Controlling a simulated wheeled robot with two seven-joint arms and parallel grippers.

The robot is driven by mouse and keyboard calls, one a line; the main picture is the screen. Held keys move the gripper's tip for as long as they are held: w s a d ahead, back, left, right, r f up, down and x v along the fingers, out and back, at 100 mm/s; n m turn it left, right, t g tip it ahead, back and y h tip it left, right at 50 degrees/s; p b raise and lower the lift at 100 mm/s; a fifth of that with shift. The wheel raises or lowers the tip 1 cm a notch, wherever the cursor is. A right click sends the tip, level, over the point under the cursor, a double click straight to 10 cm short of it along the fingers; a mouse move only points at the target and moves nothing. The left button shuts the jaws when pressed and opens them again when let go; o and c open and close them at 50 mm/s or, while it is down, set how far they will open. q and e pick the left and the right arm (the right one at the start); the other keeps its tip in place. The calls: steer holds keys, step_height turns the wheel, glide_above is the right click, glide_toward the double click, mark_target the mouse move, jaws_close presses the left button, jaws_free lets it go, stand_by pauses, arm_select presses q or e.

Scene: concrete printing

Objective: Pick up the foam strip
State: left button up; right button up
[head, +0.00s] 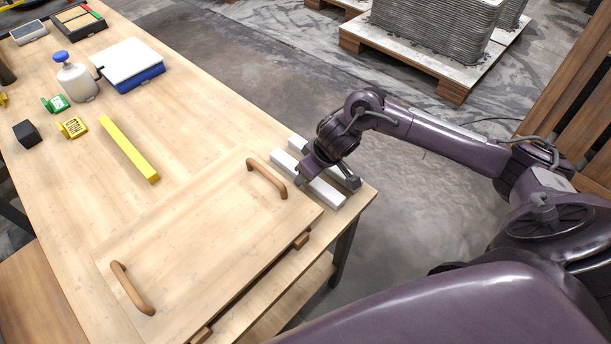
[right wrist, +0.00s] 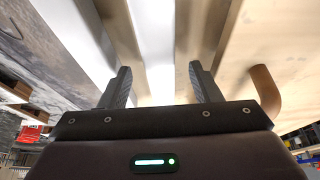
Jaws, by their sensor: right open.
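Two white strips lie side by side near the right edge of the wooden table; the nearer one (head: 327,194), which looks like the foam strip, runs along the board. The farther strip (head: 297,144) is partly covered by my arm. My right gripper (head: 325,181) is open, pointing down over the nearer strip, with a finger on either side of it. In the right wrist view a white strip (right wrist: 155,45) runs between the two open fingers (right wrist: 162,85); contact cannot be told. The other strip (right wrist: 85,35) is left of the fingers. My left gripper is out of view.
A wooden board with two handles (head: 267,179) lies close beside the strips; one handle (right wrist: 264,92) is right of the gripper. A pallet stands beyond the table.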

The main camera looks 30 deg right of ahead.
steer(key=shift+w+a+f, duration=0.1)
steer(key=shift+w+f, duration=0.2)
steer(key=shift+f, duration=0.35)
steer(key=shift+w+f, duration=0.1)
steer(key=shift+f, duration=0.3)
steer(key=c, duration=1)
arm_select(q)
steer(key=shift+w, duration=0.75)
arm_select(e)
steer(key=shift+c, duration=0.2)
steer(key=shift+r, duration=0.2)
